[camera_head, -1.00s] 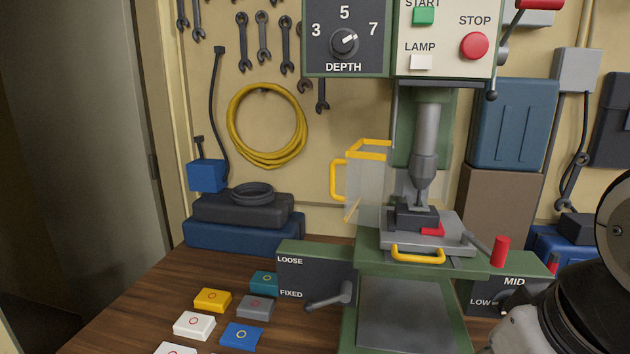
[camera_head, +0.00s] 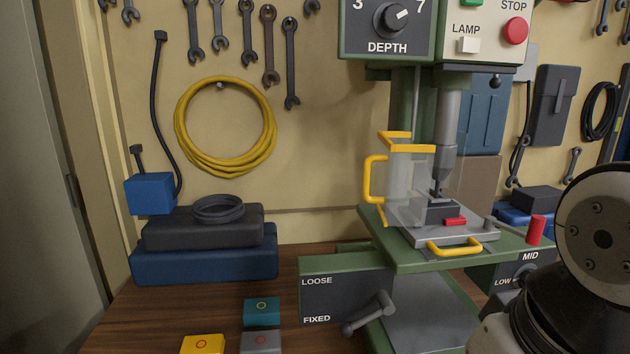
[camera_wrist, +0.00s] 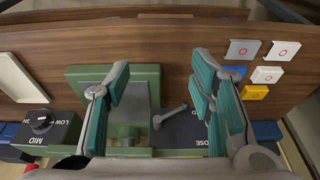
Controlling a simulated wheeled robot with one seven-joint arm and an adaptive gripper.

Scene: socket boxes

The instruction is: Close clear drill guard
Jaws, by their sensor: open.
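The clear drill guard (camera_head: 405,172) is a see-through panel with yellow edges and a yellow side handle (camera_head: 370,178). In the head view it stands at the left of the drill chuck (camera_head: 443,165), swung out to the side of the vise area. The drill press table (camera_head: 405,262) is green, with a grey vise plate and a yellow front handle (camera_head: 455,247). My gripper (camera_wrist: 157,92) shows in the wrist view, with teal-padded fingers spread apart and nothing between them. It is above the press base and the bench, apart from the guard. The guard is not visible in the wrist view.
A lever (camera_head: 368,314) sticks out by the LOOSE/FIXED panel (camera_head: 325,289). A red-knobbed handle (camera_head: 536,229) juts right of the table. Blue and black cases (camera_head: 205,262) stand at left. Small coloured boxes (camera_wrist: 254,92) lie on the bench.

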